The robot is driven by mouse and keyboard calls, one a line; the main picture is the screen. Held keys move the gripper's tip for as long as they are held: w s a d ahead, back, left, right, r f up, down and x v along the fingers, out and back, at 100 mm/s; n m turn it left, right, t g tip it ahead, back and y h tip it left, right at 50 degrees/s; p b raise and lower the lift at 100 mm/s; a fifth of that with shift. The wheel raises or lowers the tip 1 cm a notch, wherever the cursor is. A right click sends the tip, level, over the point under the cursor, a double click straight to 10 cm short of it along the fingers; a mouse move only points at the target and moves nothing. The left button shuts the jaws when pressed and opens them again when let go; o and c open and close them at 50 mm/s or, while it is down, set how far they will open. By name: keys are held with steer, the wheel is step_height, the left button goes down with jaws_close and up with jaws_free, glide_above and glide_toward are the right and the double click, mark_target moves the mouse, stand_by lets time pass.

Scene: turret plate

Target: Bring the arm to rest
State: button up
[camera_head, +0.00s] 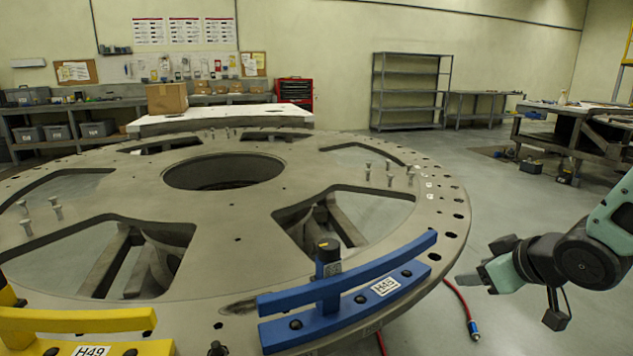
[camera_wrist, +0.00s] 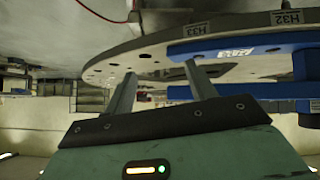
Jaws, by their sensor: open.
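My arm reaches in from the right edge of the head view. My gripper (camera_head: 478,279) hangs in the air just right of the round grey turret plate (camera_head: 455,200), apart from it and pointing left. The wrist view shows my gripper (camera_wrist: 160,69) with its two fingers spread and nothing between them. The plate's edge (camera_wrist: 130,58) and a blue bracket (camera_wrist: 225,48) lie beyond the fingers there. In the head view the blue bracket (camera_head: 345,287), labelled H45, sits on the plate's near rim, left of my gripper.
A yellow bracket (camera_head: 80,320), labelled H49, is at the near left. Several bolts (camera_head: 388,172) stand on the plate. A workbench (camera_head: 570,130) stands back right. Open floor (camera_head: 490,210) lies between it and the plate.

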steer(key=s+d+f+m+g+h, duration=0.1)
steer(key=s+m+g, duration=0.2)
steer(key=s, duration=0.3)
steer(key=s+d+m+g+h, duration=0.2)
steer(key=s+g, duration=0.1)
steer(key=s, duration=0.2)
steer(key=s+a+r+n+g+p, duration=0.1)
steer(key=s+a+r+n+p, duration=0.1)
steer(key=s+a, duration=0.2)
steer(key=s+a+r+n+g+p, duration=0.1)
steer(key=s+a+r+n+p, duration=0.1)
steer(key=s+a, duration=0.3)
steer(key=s+a+r+n+g+y+p, duration=0.1)
steer(key=s+a+r, duration=0.3)
steer(key=a, duration=0.5)
steer(key=shift+s+a+n+p, duration=0.15)
steer(key=shift+s+n+p, duration=0.3)
steer(key=shift+n+p, duration=0.35)
steer(key=shift+s+a, duration=0.2)
steer(key=shift+s, duration=0.15)
steer(key=shift+c, duration=0.4)
